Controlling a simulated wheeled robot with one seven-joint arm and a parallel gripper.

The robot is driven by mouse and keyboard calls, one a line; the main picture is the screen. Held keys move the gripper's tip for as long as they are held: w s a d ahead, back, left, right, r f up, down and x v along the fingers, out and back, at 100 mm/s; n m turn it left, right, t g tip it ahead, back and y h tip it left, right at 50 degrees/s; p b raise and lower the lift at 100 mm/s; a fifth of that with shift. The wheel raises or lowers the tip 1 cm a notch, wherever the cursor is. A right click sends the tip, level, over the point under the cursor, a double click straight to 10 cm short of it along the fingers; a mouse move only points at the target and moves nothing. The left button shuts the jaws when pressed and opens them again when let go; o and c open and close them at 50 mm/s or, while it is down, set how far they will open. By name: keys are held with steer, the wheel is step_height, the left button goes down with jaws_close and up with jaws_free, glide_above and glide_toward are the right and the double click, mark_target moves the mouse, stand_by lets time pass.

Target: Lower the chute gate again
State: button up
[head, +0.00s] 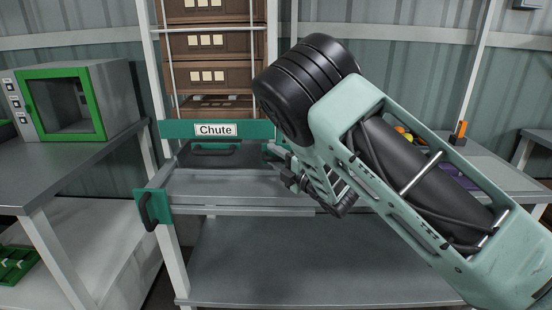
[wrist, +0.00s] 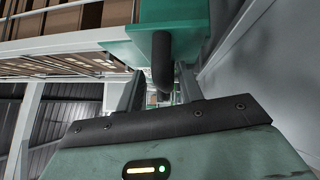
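The chute stands ahead in the head view, with a green header board (head: 175,129) bearing a "Chute" label (head: 215,130). A black bar handle (head: 212,149) sits just below the board. A green end piece with another black handle (head: 149,208) is at the chute's front left. My gripper (head: 283,163) is at the right end of the board, partly hidden by my own arm. In the wrist view, a green panel (wrist: 128,43) with a black handle (wrist: 162,62) lies ahead. My fingers (wrist: 158,92) are apart, with the handle appearing between their tips; contact cannot be told.
Stacked brown crates (head: 208,45) stand behind the chute. A bench (head: 62,165) with a green-framed box (head: 75,100) is at left. A shelf (head: 310,262) runs below the chute. Some round produce (head: 404,133) and an orange-topped item (head: 459,131) show at right beyond my arm.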

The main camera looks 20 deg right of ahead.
stand_by(0.4)
steer(key=b+v, duration=0.2)
steer(key=v, duration=1.5)
steer(key=shift+s, duration=0.15)
stand_by(0.3)
